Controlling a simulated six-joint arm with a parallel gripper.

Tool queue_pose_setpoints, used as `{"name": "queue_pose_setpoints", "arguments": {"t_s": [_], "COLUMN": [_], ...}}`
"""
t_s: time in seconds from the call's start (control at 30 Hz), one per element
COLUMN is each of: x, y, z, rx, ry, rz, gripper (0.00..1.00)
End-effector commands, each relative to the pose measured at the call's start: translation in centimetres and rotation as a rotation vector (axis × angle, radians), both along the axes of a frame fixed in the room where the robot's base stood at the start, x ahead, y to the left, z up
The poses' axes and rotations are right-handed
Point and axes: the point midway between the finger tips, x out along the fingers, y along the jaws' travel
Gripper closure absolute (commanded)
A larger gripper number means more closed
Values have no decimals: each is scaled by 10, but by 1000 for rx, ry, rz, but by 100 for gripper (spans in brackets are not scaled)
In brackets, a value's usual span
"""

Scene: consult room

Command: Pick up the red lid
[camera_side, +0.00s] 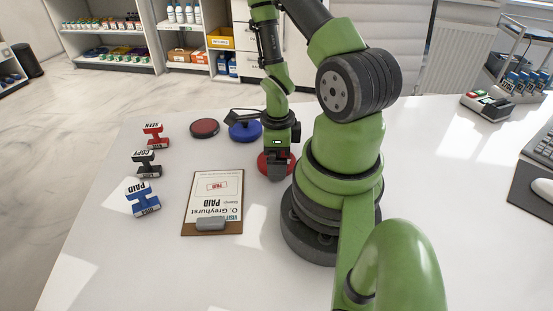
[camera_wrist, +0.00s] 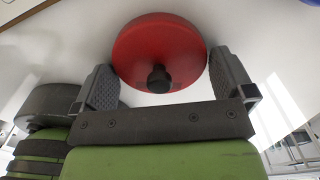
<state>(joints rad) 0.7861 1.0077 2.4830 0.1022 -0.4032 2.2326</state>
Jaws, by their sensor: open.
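The red lid (camera_wrist: 165,45) is a round red disc with a dark knob, seen large in the wrist view. In the side view the red lid (camera_side: 264,162) lies on the white table, partly hidden by my gripper. My gripper (camera_side: 277,172) is over the lid, close to my base. In the wrist view my gripper (camera_wrist: 165,90) is open, with one finger on each side of the lid's near part and the knob between them. I cannot tell whether the fingers touch the lid.
A blue round lid (camera_side: 245,131) and a dark-red round pad (camera_side: 204,128) lie behind and left. Red (camera_side: 155,135), black (camera_side: 147,163) and blue (camera_side: 143,199) stamps stand at the left. A clipboard (camera_side: 233,222) lies in front. The table's front left is clear.

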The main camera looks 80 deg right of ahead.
Motion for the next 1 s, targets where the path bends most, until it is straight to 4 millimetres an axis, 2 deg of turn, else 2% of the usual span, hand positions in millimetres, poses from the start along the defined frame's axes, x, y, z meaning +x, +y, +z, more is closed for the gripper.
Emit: {"name": "queue_pose_setpoints", "arguments": {"t_s": [0.27,0.4,0.77,1.0], "x": [0,0,0,1], "y": [0,0,0,-1], "z": [-3,-3,0,20], "rx": [-1,-1,-1,-4], "ry": [-1,-1,-1,-4], "rz": [1,1,1,1], "gripper": [0,30,30,30]}}
